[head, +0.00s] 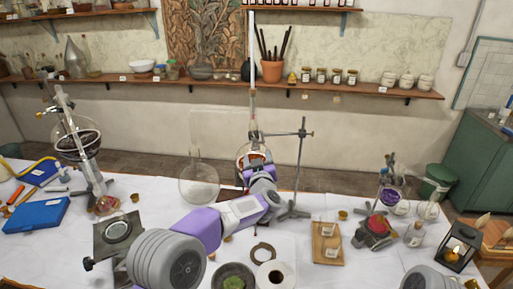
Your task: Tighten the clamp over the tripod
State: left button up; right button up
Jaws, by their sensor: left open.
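My left arm reaches in from the lower left. Its gripper (258,163) is open at the glassware in the middle of the table, and its fingers are small and partly hidden. A dark retort stand (300,165) stands just right of it. Its clamp arm (280,134) runs left to a tall glass tube (253,105) above a round flask (243,150). My arm hides what is under this flask, so I cannot see a tripod there. I cannot tell whether the gripper touches the clamp. My right gripper is out of view.
A second setup (378,228) with a purple-filled flask (390,196) stands at the right. A glass apparatus (80,145) stands at the left. A round clear flask (199,184) is close left of my gripper. A wooden tray (327,254) and a lantern (457,246) are nearer.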

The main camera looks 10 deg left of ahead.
aim_at(256, 149)
pick_arm(q)
jog(key=shift+p+x, duration=0.35)
jog(key=shift+x, duration=2.55)
jog(key=shift+f, duration=0.1)
jog(key=c, duration=1)
jog(key=m+p, duration=0.1)
jog(key=p, duration=0.2)
jog(key=shift+r+m, duration=0.25)
jog(key=shift+m, duration=0.15)
jog(key=shift+c, duration=0.2)
jog(key=shift+f+m+p, duration=0.15)
jog(key=shift+m+p, duration=0.35)
jog(key=shift+p, duration=0.15)
jog(key=o, duration=1)
jog(key=shift+o, duration=0.2)
